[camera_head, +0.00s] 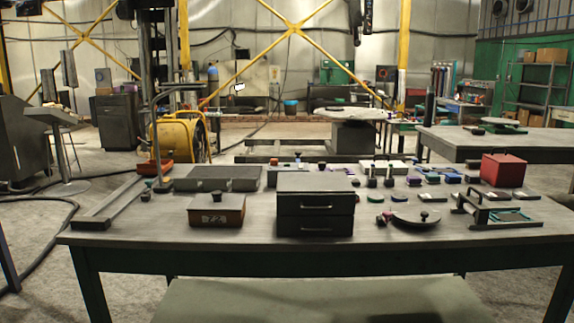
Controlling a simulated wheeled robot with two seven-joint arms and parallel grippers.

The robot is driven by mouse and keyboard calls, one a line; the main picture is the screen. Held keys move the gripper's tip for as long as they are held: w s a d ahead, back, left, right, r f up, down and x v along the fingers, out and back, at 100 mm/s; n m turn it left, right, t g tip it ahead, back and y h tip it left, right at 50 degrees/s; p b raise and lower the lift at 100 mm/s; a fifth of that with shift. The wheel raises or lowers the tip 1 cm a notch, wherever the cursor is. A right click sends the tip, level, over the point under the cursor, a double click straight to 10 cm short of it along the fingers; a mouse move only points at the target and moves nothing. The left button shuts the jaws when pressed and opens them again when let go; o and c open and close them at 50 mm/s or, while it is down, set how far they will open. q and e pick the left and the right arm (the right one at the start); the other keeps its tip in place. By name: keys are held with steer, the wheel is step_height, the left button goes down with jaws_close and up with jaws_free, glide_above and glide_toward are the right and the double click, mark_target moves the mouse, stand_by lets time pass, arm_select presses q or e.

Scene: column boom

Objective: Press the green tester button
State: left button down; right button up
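A long grey table (262,239) stands in front of me with many small items on it. I cannot clearly make out a green tester button. Several small dark or greenish knobs show: one (148,184) at the left and one (424,216) on a round dark disc at the right front. More small pieces, some with green, stand at the middle back and right. They are too small to tell which is the tester. Neither of my grippers is in view.
A dark two-drawer box (315,208) stands at the table's middle. A brown lidded box (216,211) is left of it, a red box (503,170) at the right back. A long grey rail (110,203) lies at the left. The front edge strip is mostly clear.

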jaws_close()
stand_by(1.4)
